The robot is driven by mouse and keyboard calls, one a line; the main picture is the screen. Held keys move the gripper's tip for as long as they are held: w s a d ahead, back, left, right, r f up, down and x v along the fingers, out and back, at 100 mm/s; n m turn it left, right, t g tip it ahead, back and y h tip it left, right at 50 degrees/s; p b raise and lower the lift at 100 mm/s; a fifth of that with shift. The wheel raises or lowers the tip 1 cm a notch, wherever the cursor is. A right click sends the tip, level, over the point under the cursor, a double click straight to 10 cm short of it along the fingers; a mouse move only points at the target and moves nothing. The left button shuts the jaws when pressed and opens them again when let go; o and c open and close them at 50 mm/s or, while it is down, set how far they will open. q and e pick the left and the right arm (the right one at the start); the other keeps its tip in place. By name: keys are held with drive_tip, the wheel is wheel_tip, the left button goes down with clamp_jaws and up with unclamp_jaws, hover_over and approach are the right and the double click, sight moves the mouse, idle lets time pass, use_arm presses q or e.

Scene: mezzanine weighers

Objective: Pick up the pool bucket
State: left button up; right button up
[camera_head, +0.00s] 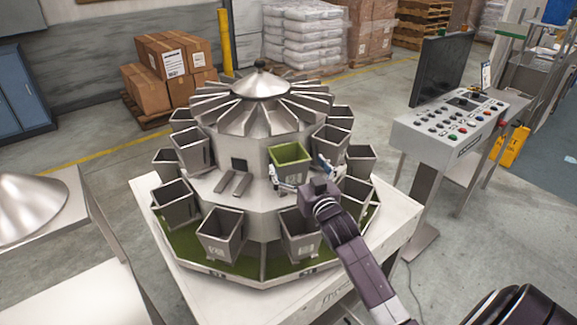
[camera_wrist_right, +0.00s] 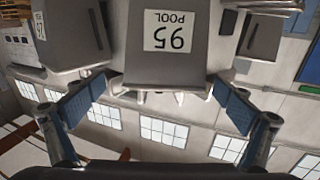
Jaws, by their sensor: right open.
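The pool bucket (camera_head: 290,154) is a grey metal bucket with a green inside, on the upper ring of the round weigher. In the right wrist view the bucket (camera_wrist_right: 160,67) shows its front face with an upside-down label reading "95 POOL". My right gripper (camera_head: 304,172) is open in front of it, with one finger towards each side. In the wrist view the blue finger pads of the gripper (camera_wrist_right: 157,106) stand wide apart, left and right of the bucket's lower end. I see no clear contact. My left gripper is not in view.
Other grey buckets, such as one at the front (camera_head: 222,234), surround the weigher and crowd the right arm. The cone top (camera_head: 261,86) rises behind. A control console (camera_head: 452,125) with a dark screen stands to the right. Open floor lies between weigher and console.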

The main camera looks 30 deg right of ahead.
sight(284, 145)
drive_tip(key=x, duration=0.1)
drive_tip(key=p+x, duration=0.2)
drive_tip(key=x, duration=0.1)
drive_tip(key=shift+w+a+r, duration=0.2)
drive_tip(key=shift+a+r, duration=0.1)
drive_tip(key=shift+r, duration=0.05)
drive_tip(key=shift+w+d+f, duration=0.1)
drive_tip(key=shift+w+d, duration=0.05)
drive_tip(key=shift+w, duration=0.35)
drive_tip(key=c, duration=1.5)
drive_tip(key=shift+c, duration=0.8)
